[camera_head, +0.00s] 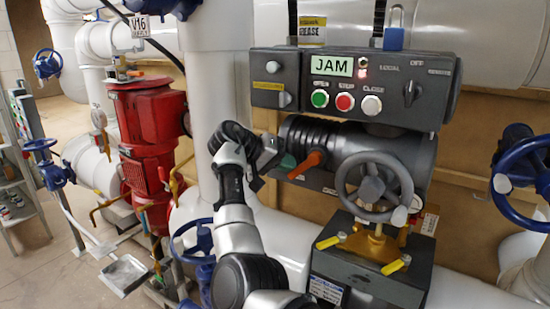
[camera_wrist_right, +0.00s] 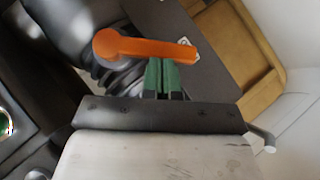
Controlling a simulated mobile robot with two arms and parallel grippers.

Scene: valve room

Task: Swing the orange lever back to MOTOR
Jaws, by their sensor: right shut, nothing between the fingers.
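The orange lever (camera_head: 308,164) sits on the dark ribbed actuator below the control box. Its handle slants down and left from its round hub. In the right wrist view the lever (camera_wrist_right: 150,48) has its hub at left and its handle reaching right. My right gripper (camera_head: 288,161) is just left of the lever. Its green fingers (camera_wrist_right: 163,80) are shut with nothing between them, and their tips are close to the handle's side. I cannot tell whether they touch it. No MOTOR marking is readable. My left gripper is not in view.
The control box above shows JAM on its display (camera_head: 332,66), with green, red and white buttons. A grey handwheel (camera_head: 375,187) stands close right of the lever. A blue handwheel (camera_head: 522,178) is at far right. A red valve body (camera_head: 147,135) and white pipes stand left.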

